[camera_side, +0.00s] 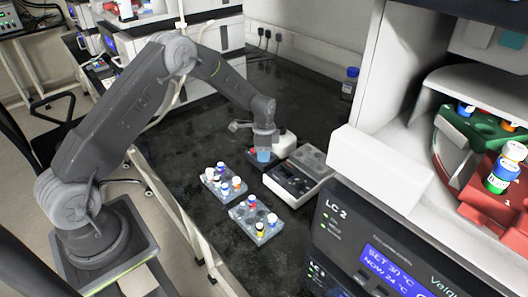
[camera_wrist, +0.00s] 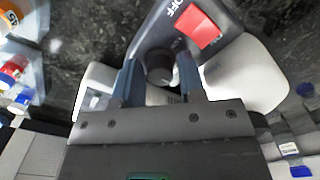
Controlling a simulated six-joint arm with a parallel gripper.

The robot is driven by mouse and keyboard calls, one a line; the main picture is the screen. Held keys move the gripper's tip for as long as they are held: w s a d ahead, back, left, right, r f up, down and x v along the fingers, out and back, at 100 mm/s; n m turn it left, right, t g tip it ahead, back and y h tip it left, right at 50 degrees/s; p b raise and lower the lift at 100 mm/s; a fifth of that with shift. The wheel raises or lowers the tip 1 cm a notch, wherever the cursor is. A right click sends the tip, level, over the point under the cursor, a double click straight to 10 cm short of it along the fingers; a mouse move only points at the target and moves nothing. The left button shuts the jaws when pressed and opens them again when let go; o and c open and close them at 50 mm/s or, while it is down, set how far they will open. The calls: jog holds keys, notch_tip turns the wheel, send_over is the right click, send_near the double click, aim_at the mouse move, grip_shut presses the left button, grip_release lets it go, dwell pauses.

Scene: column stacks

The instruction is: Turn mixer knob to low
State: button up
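The mixer shows in the wrist view as a dark grey body (camera_wrist: 232,20) with a red switch (camera_wrist: 198,28) and the letters OFF beside it. White parts show on both sides of my gripper. Its round dark knob (camera_wrist: 160,68) lies between the two fingers of my gripper (camera_wrist: 160,72), which are apart on either side of it; contact with the knob is unclear. The knob's marks and setting cannot be read. In the side view my gripper (camera_side: 264,154) points down over the mixer, whose red switch (camera_side: 252,155) shows just left of it; the knob is hidden there.
Two racks of capped vials (camera_side: 222,182) (camera_side: 258,221) stand in front of the mixer. A grey block tray (camera_side: 290,185) is close on its right. A blue-capped bottle (camera_side: 349,83) stands farther back. The dark bench (camera_side: 190,145) is clear to the left.

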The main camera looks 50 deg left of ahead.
jog(key=shift+c, duration=0.4)
jog(key=c, duration=0.6)
jog(key=shift+n, duration=0.3)
jog(key=n, duration=0.3)
jog(key=shift+n, duration=0.4)
jog(key=n, duration=0.9)
jog(key=shift+n, duration=2.3)
